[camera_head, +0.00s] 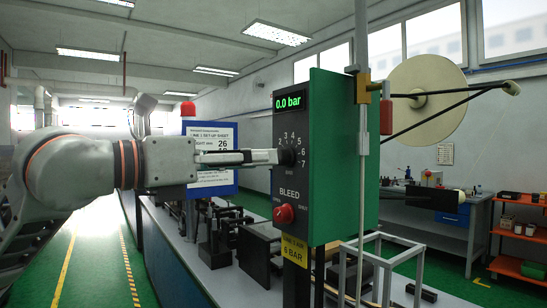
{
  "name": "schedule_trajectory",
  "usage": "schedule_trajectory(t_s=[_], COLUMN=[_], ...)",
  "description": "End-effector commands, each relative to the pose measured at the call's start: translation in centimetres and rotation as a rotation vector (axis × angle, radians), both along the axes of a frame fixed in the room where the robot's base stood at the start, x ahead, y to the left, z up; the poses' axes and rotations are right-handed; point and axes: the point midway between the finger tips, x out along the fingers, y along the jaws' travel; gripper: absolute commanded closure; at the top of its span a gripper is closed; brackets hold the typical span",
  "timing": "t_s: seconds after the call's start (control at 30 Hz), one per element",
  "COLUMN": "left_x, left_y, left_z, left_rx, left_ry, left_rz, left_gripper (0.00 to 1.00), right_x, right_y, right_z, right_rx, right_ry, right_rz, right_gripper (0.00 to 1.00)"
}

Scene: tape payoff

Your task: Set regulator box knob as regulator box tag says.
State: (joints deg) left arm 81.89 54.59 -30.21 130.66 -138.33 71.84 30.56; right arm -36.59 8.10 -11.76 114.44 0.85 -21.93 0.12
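The green regulator box (343,160) with a dark front panel stands upright right of centre. Its display (289,101) reads 0.0 bar. A black knob (287,157) sits below it, with scale numbers from about 2 to 7 around it; its pointer cannot be made out. A yellow tag (294,250) under the box reads LINE 1 AIR, 6 BAR. My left gripper (277,157) reaches in from the left with its fingertips at the knob, seemingly touching it. One finger hides the other, so its closure is unclear. My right gripper is out of view.
A setup sheet board (210,183) stands behind my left gripper. A pale tape reel (428,100) on black rods is at the right. A bench with dark machine parts (222,237) runs below the box.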

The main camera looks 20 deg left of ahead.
Motion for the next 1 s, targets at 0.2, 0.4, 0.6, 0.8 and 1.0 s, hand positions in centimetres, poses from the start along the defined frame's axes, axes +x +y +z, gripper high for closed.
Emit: schedule_trajectory(t_s=[0.2, 0.4, 0.6, 0.8, 1.0], left_x=[2.5, 3.6, 3.7, 3.7, 3.7], left_y=[-1.8, -2.6, -2.6, -2.6, -2.6], left_z=[0.2, 0.0, 0.0, 0.0, 0.0], left_rx=[-0.002, -0.001, 0.000, 0.000, 0.001], left_ry=[0.001, 0.000, 0.000, 0.001, 0.000], left_rz=[-0.002, -0.001, -0.001, -0.001, -0.001], left_gripper=[0.62, 0.62, 0.62, 0.99, 1.00], right_x=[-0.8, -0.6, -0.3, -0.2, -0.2], right_y=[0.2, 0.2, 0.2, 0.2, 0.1], right_z=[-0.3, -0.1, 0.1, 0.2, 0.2], right_rx=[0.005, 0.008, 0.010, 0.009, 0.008], right_ry=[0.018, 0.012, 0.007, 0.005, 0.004], right_rz=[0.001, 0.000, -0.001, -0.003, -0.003], right_gripper=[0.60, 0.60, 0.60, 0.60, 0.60])
